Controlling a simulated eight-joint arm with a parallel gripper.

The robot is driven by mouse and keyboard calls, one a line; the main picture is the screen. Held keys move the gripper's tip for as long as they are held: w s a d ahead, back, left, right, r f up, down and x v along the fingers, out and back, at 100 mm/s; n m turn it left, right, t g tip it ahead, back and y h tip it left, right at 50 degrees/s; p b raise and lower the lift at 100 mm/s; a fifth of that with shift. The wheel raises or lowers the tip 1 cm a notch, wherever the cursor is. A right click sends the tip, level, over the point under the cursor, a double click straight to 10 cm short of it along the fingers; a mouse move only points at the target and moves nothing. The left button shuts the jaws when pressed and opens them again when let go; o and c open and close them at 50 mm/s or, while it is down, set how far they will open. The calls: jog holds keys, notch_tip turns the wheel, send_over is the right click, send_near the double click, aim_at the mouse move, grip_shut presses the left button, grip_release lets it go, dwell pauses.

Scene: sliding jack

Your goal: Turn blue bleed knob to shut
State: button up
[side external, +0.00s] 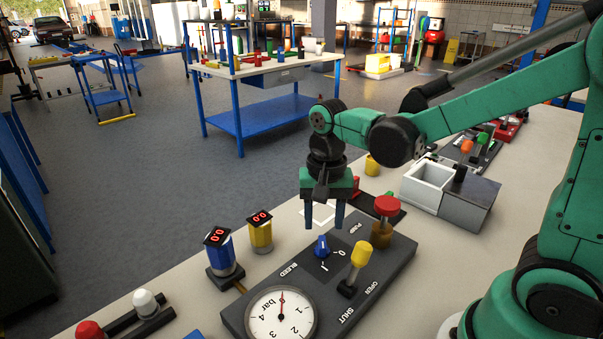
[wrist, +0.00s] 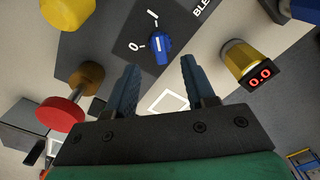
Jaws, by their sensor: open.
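The blue bleed knob (side external: 322,246) sits on the dark grey panel (side external: 376,283), near the 0 and I marks and the word BLEED. In the wrist view the knob (wrist: 160,47) shows a white pointer line that seems to point nearer the I than the 0. My gripper (side external: 324,218) is open and empty, fingers down, just above and behind the knob. In the wrist view the knob lies beyond the two fingertips of my gripper (wrist: 159,64), between their lines and apart from both.
A red-topped pump knob (side external: 387,207) and a yellow lever (side external: 359,257) stand on the panel near the blue knob. A bar gauge (side external: 281,314) is at the panel's front. Blue (side external: 219,253) and yellow (side external: 260,234) cylinders with 0.0 displays stand left. A white bin (side external: 427,183) is behind right.

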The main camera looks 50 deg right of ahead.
aim_at(323, 241)
jog(key=shift+f, duration=2.3)
grip_shut()
